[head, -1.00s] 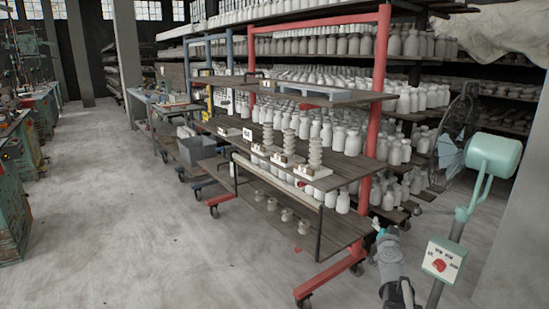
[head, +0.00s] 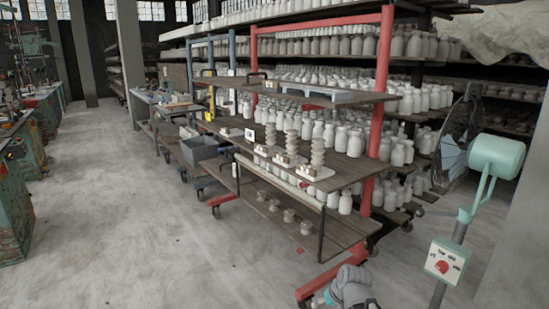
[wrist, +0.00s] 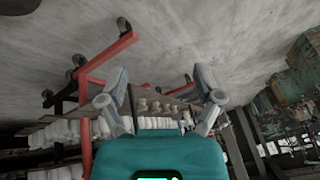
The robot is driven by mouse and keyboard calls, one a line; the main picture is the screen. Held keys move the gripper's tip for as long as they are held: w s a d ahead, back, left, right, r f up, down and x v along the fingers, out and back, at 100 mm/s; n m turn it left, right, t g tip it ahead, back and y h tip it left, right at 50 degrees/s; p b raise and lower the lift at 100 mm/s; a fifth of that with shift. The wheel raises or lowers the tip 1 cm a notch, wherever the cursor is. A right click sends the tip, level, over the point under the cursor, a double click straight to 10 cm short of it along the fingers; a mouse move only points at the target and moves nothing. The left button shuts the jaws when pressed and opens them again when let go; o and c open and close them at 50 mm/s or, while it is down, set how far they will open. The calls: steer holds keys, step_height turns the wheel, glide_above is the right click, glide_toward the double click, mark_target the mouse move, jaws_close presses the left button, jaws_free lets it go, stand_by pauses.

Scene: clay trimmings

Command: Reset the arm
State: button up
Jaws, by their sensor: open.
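My gripper (wrist: 160,80) shows in the wrist view with its two grey fingers spread wide apart. It is open and nothing is between the fingers. The teal gripper body fills the bottom middle of that view. The wrist view looks upside down, with the floor at the top and the red-framed cart behind the fingers. In the head view, a grey part of my arm shows at the bottom edge, in front of the cart's lower right corner. The fingers cannot be made out there.
The wooden shelf cart (head: 285,222) with a red frame holds stacked clay pieces (head: 318,155). White bottles fill the racks behind. A pale green post-mounted machine (head: 495,157) and a sign box (head: 444,262) stand at right. The floor (head: 130,230) at left is clear.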

steer(key=s+d+m+g+h, duration=0.1)
steer(key=s+d+g+h, duration=0.2)
steer(key=s, duration=0.5)
step_height(320, 180, up, 22)
steer(key=a+g+p, duration=0.1)
steer(key=p, duration=2.3)
steer(key=shift+a+r, duration=0.15)
steer(key=shift+s, duration=0.1)
steer(key=c, duration=0.4)
steer(key=shift+a, duration=0.15)
